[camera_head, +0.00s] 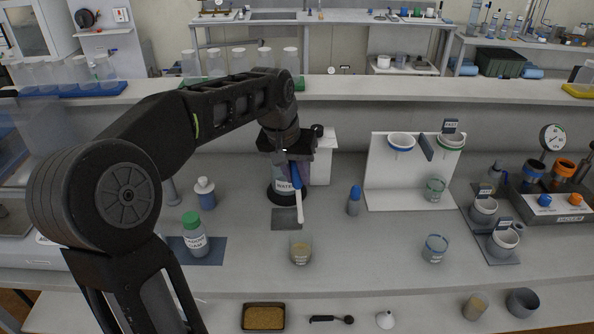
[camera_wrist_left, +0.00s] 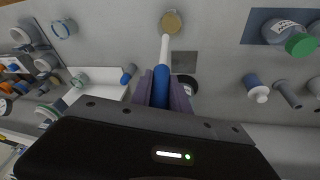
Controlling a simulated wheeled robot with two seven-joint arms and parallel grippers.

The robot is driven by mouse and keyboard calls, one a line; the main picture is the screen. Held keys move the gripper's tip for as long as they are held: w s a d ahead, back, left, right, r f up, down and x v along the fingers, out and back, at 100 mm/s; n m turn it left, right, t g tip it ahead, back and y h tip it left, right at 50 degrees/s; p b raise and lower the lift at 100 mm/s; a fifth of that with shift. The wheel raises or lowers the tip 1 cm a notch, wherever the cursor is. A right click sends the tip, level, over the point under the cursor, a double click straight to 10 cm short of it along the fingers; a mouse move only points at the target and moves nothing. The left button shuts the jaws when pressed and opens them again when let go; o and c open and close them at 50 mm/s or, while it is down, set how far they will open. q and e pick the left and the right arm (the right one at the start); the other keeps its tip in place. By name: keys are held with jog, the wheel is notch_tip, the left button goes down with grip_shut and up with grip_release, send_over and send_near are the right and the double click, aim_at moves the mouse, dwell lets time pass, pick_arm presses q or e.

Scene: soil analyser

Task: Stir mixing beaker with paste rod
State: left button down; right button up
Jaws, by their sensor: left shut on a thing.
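My left gripper (camera_head: 293,170) is shut on the paste rod, which has a blue handle (camera_head: 296,178) and a white shaft (camera_head: 299,208). The rod hangs nearly upright, tip down. The mixing beaker (camera_head: 300,252), a small clear cup with tan contents, stands on the bench below and nearer than the tip. A gap shows between tip and rim in the head view. In the left wrist view the white shaft (camera_wrist_left: 165,48) points at the beaker (camera_wrist_left: 172,20), and its end is close to the rim. My right gripper is not in view.
A dark square mat (camera_head: 286,224) lies behind the beaker. Another clear beaker (camera_head: 434,250) stands right. Bench around the mixing beaker is clear.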

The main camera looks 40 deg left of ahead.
pick_arm(q)
jog(key=shift+d, duration=0.15)
notch_tip(320, 180, down, 12)
jog(key=b, duration=0.9)
dwell(0.3)
jog(key=shift+f, duration=0.1)
jog(key=shift+a, duration=0.2)
